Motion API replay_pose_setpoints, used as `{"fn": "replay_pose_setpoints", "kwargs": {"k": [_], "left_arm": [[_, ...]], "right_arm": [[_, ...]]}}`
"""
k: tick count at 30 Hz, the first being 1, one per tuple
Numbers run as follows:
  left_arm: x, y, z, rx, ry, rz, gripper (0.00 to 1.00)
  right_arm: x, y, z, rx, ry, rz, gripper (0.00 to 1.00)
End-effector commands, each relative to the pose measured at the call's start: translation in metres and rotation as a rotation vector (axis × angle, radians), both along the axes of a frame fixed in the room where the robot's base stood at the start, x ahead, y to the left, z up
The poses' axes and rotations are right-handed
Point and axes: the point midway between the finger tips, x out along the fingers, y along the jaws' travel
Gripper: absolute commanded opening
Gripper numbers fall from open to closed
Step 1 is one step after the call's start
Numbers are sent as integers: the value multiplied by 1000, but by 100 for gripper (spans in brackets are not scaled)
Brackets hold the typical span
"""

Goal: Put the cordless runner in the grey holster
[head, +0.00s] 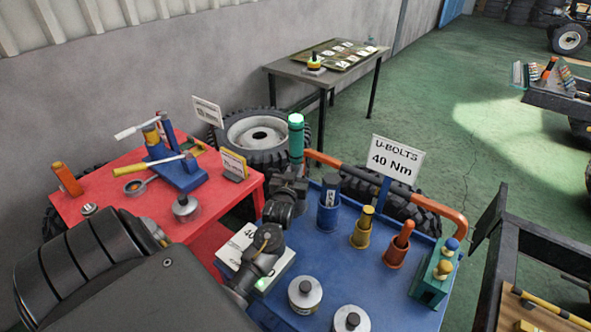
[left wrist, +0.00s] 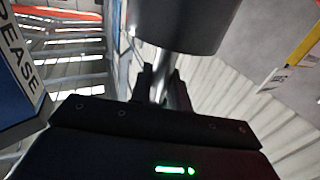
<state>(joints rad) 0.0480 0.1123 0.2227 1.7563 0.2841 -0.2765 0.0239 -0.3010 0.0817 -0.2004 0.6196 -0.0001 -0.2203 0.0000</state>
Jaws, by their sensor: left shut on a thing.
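My left gripper (head: 290,188) is over the blue bench's far left corner, seen partly from behind. In the left wrist view its fingers (left wrist: 158,88) are shut on the bright metal neck of a dark grey cylindrical thing (left wrist: 178,25), probably the cordless runner. The cylinder's upper end is cut off by the picture. In the head view I cannot clearly separate this thing from the gripper. I cannot pick out a grey holster; my arm covers part of the bench. My right gripper is not in view.
The blue bench (head: 385,300) bears blue (head: 328,217), yellow (head: 361,236) and orange (head: 396,256) holders, a green block (head: 430,288) and grey round pieces. A green lit post (head: 296,140) rises beyond my gripper. A U-bolts sign (head: 391,160) and orange rail (head: 440,208) edge the bench.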

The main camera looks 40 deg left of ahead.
Motion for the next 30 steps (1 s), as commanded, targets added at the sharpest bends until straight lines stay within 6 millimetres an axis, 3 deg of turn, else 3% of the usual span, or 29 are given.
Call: {"fn": "replay_pose_setpoints", "kwargs": {"k": [11,12,16,26,30], "left_arm": [[1,0,0,3,-7,0,0],[0,0,-2,1,-2,0,24],[0,0,-2,0,-1,0,40],[0,0,2,0,-2,0,40],[-16,-9,-3,-1,0,-1,40]], "right_arm": [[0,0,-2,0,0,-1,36],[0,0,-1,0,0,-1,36],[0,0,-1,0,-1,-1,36],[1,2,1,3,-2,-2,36],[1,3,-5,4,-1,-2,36]]}}
